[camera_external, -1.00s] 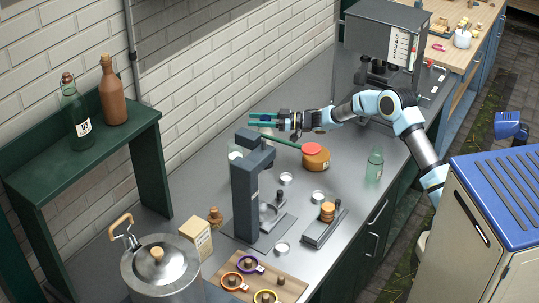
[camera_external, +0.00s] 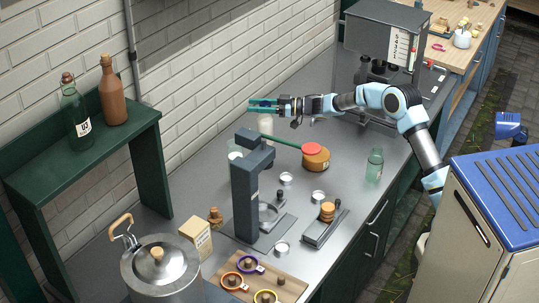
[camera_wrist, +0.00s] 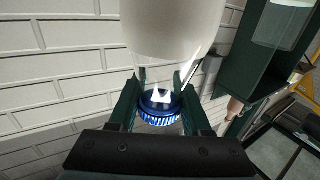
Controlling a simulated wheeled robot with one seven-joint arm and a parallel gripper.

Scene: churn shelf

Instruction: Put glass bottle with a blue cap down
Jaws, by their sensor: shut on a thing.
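The glass bottle with a blue cap shows large and whitish at the top of the wrist view (camera_wrist: 175,28), with its blue ridged cap (camera_wrist: 160,108) between my fingers. My gripper (camera_wrist: 158,100) is shut on the bottle at the cap end. In the external view my gripper (camera_external: 263,105) is raised over the far side of the grey counter, near the brick wall. The pale bottle body (camera_external: 265,125) shows just below the fingers. Its base is apart from or in front of the counter; I cannot tell the exact gap.
A green shelf (camera_external: 50,165) with two bottles stands at left.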

